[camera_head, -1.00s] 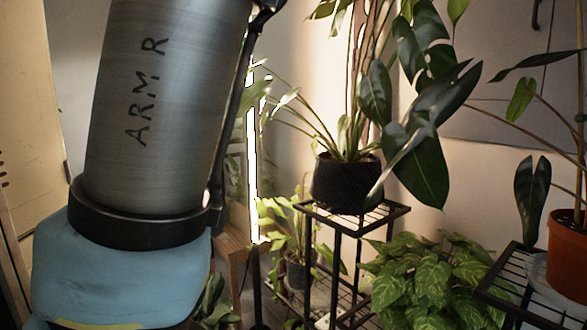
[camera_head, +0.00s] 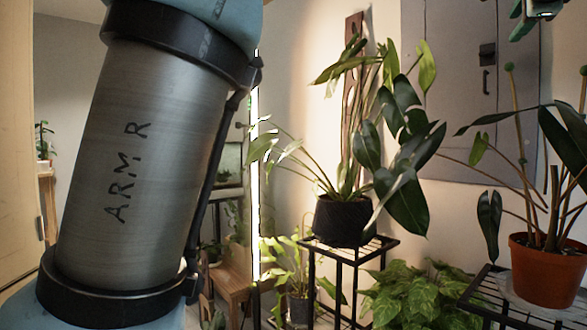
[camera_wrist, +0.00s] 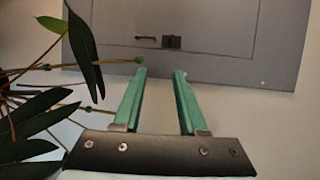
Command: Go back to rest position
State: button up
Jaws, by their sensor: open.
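My gripper (camera_wrist: 160,73) is open and empty in the wrist view, with its two green fingers apart. Its fingers point toward a grey wall panel (camera_wrist: 215,30), and nothing lies between them. Dark leaves (camera_wrist: 40,110) fill the left of the wrist view, with stems and leaf tips close to the left finger. In the head view my grey arm link, marked "ARM R", stands tilted at the left. A green and dark piece, perhaps my gripper, is cut off at the top right of the head view.
A black pot (camera_head: 342,220) with a large plant stands on a black metal stand (camera_head: 352,250). A terracotta pot (camera_head: 545,272) with a tall plant sits on a rack (camera_head: 490,290) at the right. A leafy plant (camera_head: 420,295) is low between them. A wooden stool (camera_head: 232,285) stands behind my arm.

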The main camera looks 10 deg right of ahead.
jog(key=w+a+f+n+g+y, duration=0.1)
jog(key=w+a+f+n+y, duration=0.15)
jog(key=w+a+f, duration=0.4)
jog(key=w+a+f+n+g+y, duration=0.1)
jog(key=w+a+f+g+y, duration=0.15)
jog(key=w+f, duration=0.75)
jog(key=w+a+f+n+g+y, duration=0.35)
jog(key=a+f+n, duration=0.25)
jog(key=a+f, duration=1.2)
jog(key=s+a+f+n+g+y, duration=0.25)
jog(key=a+f+n, duration=0.25)
jog(key=a+f, duration=0.75)
jog(key=s+a+f+n+g+h, duration=0.1)
jog(key=s+a+f+n+g, duration=0.1)
jog(key=s+a+f+n, duration=0.4)
jog(key=s+a+f+n+g, duration=0.25)
jog(key=s+a+f, duration=0.2)
jog(key=a, duration=0.35)
notch_tip(320, 180, up, 19)
jog(key=t+p, duration=0.1)
jog(key=p, duration=1.7)
jog(key=shift+s+a+n+p, duration=0.15)
jog(key=shift+a+n+p, duration=0.1)
jog(key=shift+n+p, duration=0.1)
jog(key=shift+r, duration=0.1)
